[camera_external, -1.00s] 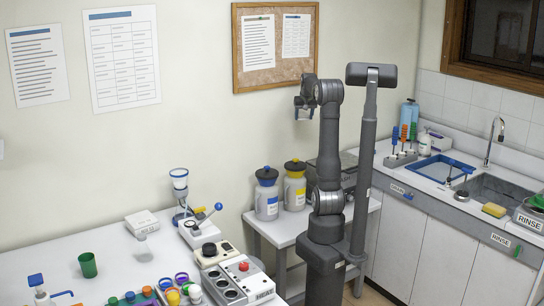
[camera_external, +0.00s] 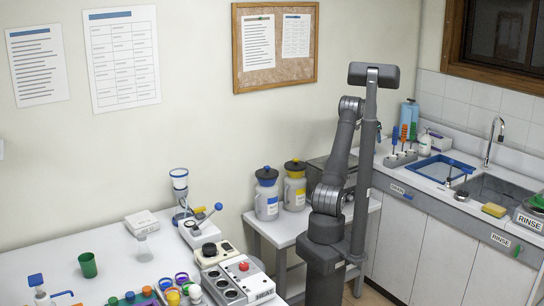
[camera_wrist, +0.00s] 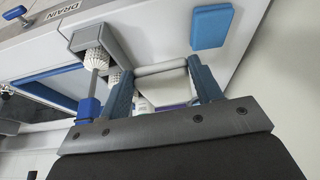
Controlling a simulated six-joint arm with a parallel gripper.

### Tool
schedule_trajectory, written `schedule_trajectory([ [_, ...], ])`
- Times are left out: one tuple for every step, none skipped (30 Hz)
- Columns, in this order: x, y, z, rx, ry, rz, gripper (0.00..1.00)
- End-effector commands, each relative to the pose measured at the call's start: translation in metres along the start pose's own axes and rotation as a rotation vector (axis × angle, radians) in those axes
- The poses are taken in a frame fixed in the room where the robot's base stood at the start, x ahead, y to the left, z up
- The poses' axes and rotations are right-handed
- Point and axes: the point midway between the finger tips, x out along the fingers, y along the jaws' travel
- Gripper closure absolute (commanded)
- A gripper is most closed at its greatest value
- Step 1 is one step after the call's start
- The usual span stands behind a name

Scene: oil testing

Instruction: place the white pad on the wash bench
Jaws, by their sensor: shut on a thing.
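In the wrist view my gripper (camera_wrist: 162,75) has two blue fingers shut on the white pad (camera_wrist: 160,68), which shows as a narrow pale bar across the fingertips. The pad is over the wash bench (camera_wrist: 165,30). I cannot tell whether it touches the bench. In the external view the pad and most of my gripper are hidden behind my arm and the post. The wash bench (camera_external: 400,176) is the long white counter at right.
A blue block (camera_wrist: 210,27) lies on the bench near the fingertips. The brush rack (camera_wrist: 75,42) stands close to the left finger; its brushes also show in the external view (camera_external: 403,140). A blue-rimmed tray (camera_external: 441,159) and the sink (camera_external: 488,190) lie farther right.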

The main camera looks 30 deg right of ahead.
Motion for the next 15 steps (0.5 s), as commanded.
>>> schedule_trajectory([
  [0.006,0.005,-0.004,0.017,0.002,0.006,0.62],
  [0.008,0.008,-0.006,0.024,0.002,0.009,0.62],
  [0.012,0.01,-0.007,0.031,0.002,0.012,0.62],
  [0.015,0.011,-0.007,0.035,0.002,0.013,0.62],
  [0.018,0.011,-0.006,0.037,0.002,0.014,0.62],
  [0.022,0.012,-0.005,0.039,0.001,0.016,0.62],
  [0.026,0.012,-0.003,0.04,0.001,0.016,0.62],
  [0.031,0.012,-0.001,0.039,0.001,0.016,0.62],
  [0.037,0.012,0.002,0.039,0.0,0.016,0.62],
  [0.042,0.012,0.004,0.038,0.0,0.016,0.62],
  [0.046,0.012,0.005,0.038,0.001,0.016,0.62],
  [0.052,0.011,0.008,0.038,0.001,0.016,0.62],
  [0.056,0.012,0.009,0.037,0.001,0.016,0.62],
  [0.059,0.011,0.011,0.037,0.001,0.016,0.62],
  [0.061,0.011,0.012,0.037,0.002,0.015,0.62],
])
